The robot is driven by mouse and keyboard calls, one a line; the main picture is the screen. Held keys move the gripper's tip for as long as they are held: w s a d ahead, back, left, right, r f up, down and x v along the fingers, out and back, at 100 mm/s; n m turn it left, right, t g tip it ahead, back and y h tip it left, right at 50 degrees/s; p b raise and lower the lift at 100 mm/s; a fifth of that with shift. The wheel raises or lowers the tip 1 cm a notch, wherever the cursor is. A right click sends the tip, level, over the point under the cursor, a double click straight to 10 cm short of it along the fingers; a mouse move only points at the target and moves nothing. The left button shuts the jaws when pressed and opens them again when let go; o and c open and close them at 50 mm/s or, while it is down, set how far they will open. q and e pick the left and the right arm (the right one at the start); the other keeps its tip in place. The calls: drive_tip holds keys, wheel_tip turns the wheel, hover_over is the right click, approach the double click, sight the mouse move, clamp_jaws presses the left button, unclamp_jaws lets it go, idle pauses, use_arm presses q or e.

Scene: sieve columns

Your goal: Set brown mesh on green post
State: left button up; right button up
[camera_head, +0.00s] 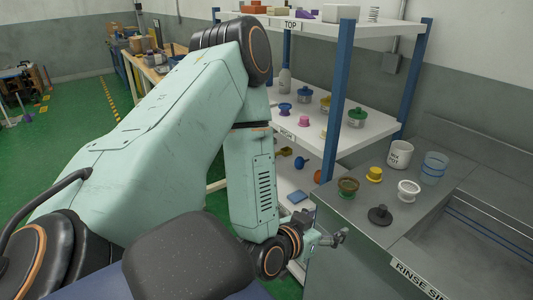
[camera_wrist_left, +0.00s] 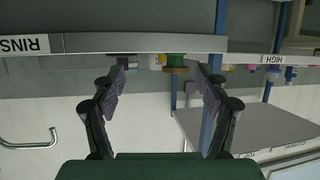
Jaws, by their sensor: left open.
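A brown mesh (camera_head: 348,184) with a round rim sits on top of a green post (camera_head: 347,194) at the left side of the grey sink counter. In the left wrist view, which is upside down, the brown mesh (camera_wrist_left: 176,70) and the green post (camera_wrist_left: 175,58) are touching, seen side-on. My left gripper (camera_head: 338,238) is open and empty beside the counter's front left edge, apart from the mesh. Its fingers (camera_wrist_left: 162,78) show the mesh beyond and between them. My right gripper is out of view.
A shelf rack with blue uprights (camera_head: 346,75) stands behind, bearing several colored pieces.

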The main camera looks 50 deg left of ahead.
use_arm(q)
drive_tip(key=s+d+f+m+g+h, duration=0.1)
drive_tip(key=s+d+f+g, duration=0.2)
drive_tip(key=s+f, duration=0.15)
drive_tip(key=s+d+f+g+h, duration=0.1)
drive_tip(key=s+d+f+g, duration=0.25)
drive_tip(key=f, duration=0.25)
drive_tip(key=s+f+g, duration=0.3)
drive_tip(key=s, duration=0.6)
drive_tip(key=s+d+f+g, duration=0.1)
drive_tip(key=s+f+g, duration=0.3)
drive_tip(key=s, duration=0.5)
drive_tip(key=shift+s+d+y, duration=0.2)
drive_tip(key=shift+s+y, duration=0.05)
drive_tip(key=shift+y, duration=0.15)
drive_tip(key=shift+w, duration=0.1)
drive_tip(key=shift+f+b, duration=0.4)
drive_tip(key=shift+b, duration=0.05)
